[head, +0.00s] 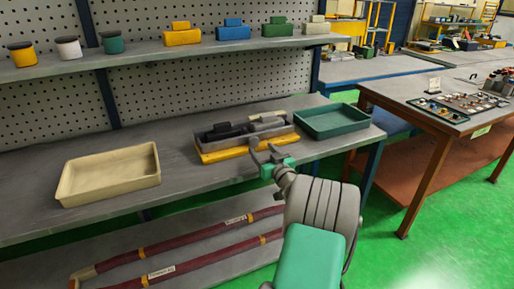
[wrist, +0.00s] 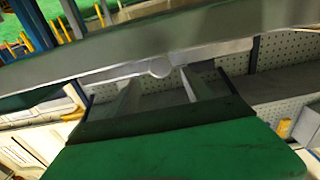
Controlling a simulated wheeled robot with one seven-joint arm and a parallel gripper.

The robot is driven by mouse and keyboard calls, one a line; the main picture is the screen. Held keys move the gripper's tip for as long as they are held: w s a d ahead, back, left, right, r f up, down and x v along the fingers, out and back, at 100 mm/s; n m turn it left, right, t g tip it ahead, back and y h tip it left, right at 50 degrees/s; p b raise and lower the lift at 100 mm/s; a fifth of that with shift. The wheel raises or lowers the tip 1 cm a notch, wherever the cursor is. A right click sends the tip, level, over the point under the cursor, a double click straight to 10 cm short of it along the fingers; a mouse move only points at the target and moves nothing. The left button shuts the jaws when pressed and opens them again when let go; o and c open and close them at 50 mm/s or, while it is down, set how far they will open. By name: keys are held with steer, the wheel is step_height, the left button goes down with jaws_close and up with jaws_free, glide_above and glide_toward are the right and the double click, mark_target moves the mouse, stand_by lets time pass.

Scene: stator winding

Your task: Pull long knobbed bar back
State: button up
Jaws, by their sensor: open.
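A grey fixture on a yellow base (head: 222,154) sits on the bench, carrying dark bar-like parts (head: 222,130) and a pale bar (head: 268,118). I cannot tell for sure which part is the long knobbed bar. In the wrist view a light grey rounded knob (wrist: 160,68) shows on a pale bar, beyond and between my fingertips. My gripper (head: 266,149) is open at the front right of the fixture; its fingers also show in the wrist view (wrist: 158,82). Nothing is visibly held, and I cannot tell whether the fingers touch anything.
A green tray (head: 365,116) stands right of the fixture and an empty cream tray (head: 65,190) at left. A shelf (head: 150,53) with jars and coloured blocks runs above. Dark red bars (head: 190,243) lie on the lower shelf. The bench between cream tray and fixture is clear.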

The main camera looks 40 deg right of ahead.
mark_target(255, 142)
steer(key=x, duration=0.4)
steer(key=shift+w+d, duration=0.1)
steer(key=shift+w, duration=0.3)
steer(key=shift+c, duration=0.5)
jaws_close()
